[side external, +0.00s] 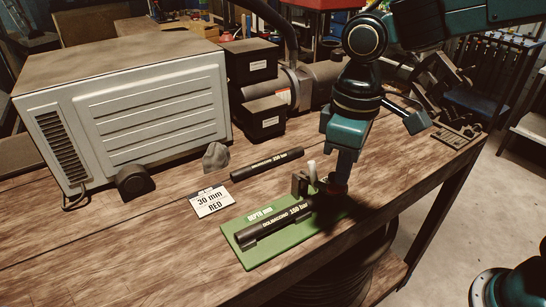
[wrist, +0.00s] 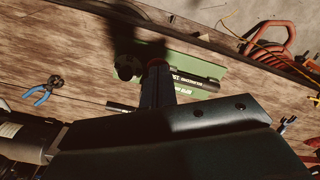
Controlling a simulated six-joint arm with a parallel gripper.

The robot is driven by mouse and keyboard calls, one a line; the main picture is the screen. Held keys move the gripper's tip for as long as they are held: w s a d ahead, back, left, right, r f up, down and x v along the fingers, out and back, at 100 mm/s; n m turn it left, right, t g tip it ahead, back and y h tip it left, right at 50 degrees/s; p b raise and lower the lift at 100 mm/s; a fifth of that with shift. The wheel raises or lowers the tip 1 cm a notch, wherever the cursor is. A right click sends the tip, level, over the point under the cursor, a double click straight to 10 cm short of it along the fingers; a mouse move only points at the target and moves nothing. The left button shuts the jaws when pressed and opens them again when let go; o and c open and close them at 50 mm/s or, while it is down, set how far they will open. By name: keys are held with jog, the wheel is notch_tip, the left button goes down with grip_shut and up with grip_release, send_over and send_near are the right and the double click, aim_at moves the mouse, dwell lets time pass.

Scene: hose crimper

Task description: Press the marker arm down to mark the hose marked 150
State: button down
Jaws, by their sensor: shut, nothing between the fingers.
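The green depth jig (side external: 244,257) lies near the table's front edge, with a black hose (side external: 276,229) on it whose print looks like 150 bar. The hose and jig also show in the wrist view (wrist: 200,82). A small dark upright block (side external: 299,184) with a pale peg (side external: 312,171) stands at the jig's far side and seems to be the marker arm's mount. My gripper (side external: 336,188) is shut and empty, pointing down at the hose's right end. It hides most of the marker arm; a red part shows at its tip. I cannot tell whether they touch.
A second black hose (side external: 267,164) lies behind, its print hard to read. A card (side external: 212,201) reads 30 mm RED. Blue-handled pliers (wrist: 43,91) lie on the table.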

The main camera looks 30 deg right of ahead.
aim_at(340, 187)
jog(key=shift+f, duration=2.55)
jog(key=shift+r, duration=0.1)
notch_tip(340, 187, up, 13)
dwell(2.2)
jog(key=s+d+f+m+t, duration=0.2)
jog(key=s+d+m, duration=0.1)
jog(key=s+d, duration=0.4)
jog(key=s+d+f+m+t, duration=0.2)
jog(key=s+d, duration=0.4)
jog(key=d, duration=0.4)
jog(key=shift+s+d+m+t, duration=0.25)
jog(key=shift+s+m+t, duration=0.2)
jog(key=shift+t, duration=0.35)
jog(key=shift+w, duration=0.1)
